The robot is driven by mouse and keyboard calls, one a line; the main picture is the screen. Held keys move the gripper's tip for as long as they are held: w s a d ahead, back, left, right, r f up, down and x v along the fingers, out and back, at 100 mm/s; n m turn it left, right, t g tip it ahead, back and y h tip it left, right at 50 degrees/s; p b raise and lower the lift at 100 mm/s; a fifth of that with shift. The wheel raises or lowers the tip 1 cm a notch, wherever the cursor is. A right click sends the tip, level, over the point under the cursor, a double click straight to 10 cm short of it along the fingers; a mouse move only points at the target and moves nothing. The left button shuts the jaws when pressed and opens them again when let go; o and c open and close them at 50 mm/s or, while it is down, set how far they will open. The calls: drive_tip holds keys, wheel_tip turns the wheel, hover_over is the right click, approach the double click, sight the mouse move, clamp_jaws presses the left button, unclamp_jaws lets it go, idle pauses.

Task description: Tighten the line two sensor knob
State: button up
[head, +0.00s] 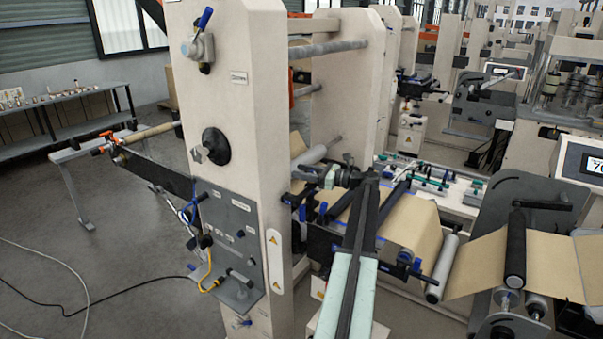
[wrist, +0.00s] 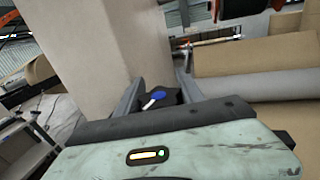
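My gripper (head: 328,176) is at the end of my pale green arm, to the right of the large cream machine frame. In the wrist view its two dark fingers (wrist: 160,95) stand apart. A small blue-tipped lever (wrist: 157,98) shows between them, seemingly beyond them; I cannot tell any contact. I cannot tell for sure which part is the line two sensor knob. The frame's front has a grey labelled panel (head: 229,225) with small fittings, a yellow cable (head: 209,270) and a black handle (head: 240,278). A black round knob (head: 215,146) sits above the panel.
The cream frame (head: 245,110) stands close beside my gripper; its side fills much of the wrist view (wrist: 110,50). Brown kraft web (head: 410,225) and rollers (head: 442,268) lie to the right. A bench (head: 70,115) stands far left. Cables (head: 60,305) lie on otherwise open floor.

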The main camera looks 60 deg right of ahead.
sight(310, 170)
drive_tip(key=shift+c, duration=0.9)
drive_tip(key=shift+m+h, duration=0.4)
drive_tip(key=shift+h, duration=0.2)
drive_tip(key=d+m+g+h, duration=0.1)
drive_tip(key=m+h, duration=0.2)
drive_tip(key=h, duration=0.2)
drive_tip(key=d+m+g+h, duration=0.1)
drive_tip(key=m+g+h, duration=0.1)
drive_tip(key=m+h, duration=0.2)
drive_tip(key=d+m+g+h, duration=0.1)
drive_tip(key=m+h, duration=0.2)
drive_tip(key=h, duration=0.3)
drive_tip(key=shift+s+d+m+g, duration=0.1)
drive_tip(key=shift+s+m+g, duration=0.2)
drive_tip(key=shift+s+m, duration=0.1)
drive_tip(key=shift+s+d+m+g+h, duration=0.1)
drive_tip(key=shift+d+m+g+h, duration=0.1)
drive_tip(key=shift+m+g+h, duration=0.4)
drive_tip(key=shift+s+d+m+g+h, duration=0.15)
drive_tip(key=shift+m+g+h, duration=0.25)
drive_tip(key=shift+g+h, duration=0.3)
drive_tip(key=shift+g, duration=0.3)
